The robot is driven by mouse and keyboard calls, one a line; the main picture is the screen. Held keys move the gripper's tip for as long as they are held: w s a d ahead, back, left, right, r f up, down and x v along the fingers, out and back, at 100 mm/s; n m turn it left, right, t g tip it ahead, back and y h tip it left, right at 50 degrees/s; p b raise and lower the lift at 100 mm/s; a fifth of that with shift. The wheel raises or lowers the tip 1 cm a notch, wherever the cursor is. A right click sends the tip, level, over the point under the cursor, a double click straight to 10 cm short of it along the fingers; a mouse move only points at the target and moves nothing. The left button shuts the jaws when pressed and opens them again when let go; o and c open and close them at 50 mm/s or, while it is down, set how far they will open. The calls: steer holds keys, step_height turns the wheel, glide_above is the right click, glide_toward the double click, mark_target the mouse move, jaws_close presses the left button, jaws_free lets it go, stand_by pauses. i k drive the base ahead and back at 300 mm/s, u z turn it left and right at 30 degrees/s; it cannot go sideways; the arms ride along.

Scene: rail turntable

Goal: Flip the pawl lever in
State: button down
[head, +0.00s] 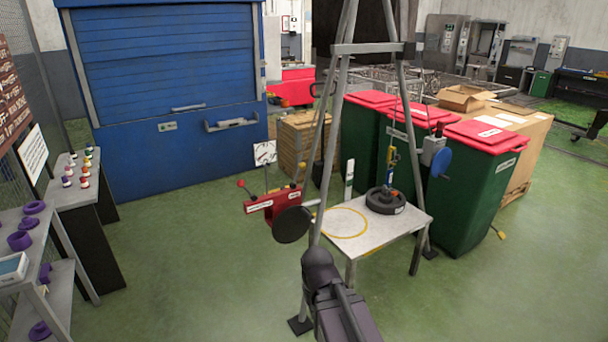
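A red box (272,205) with white labels is mounted on the left side of a grey tripod frame (342,110). I cannot tell which is the pawl lever. A dark round disc (292,224) is in front of the box's right end. My dark arm rises from the bottom, right of the box and apart from it in the picture. My gripper cannot be made out.
A small table (375,240) under the tripod carries a black round weight (386,200) below a hanging hook. A blue wheel (441,163) is on the right leg. Green bins (470,195) stand behind. A shelf (38,225) is far left; open floor lies between.

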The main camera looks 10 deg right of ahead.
mark_target(301, 165)
steer(key=k, duration=1.25)
steer(key=z, duration=0.5)
steer(key=i, duration=2.1)
steer(key=u, duration=0.5)
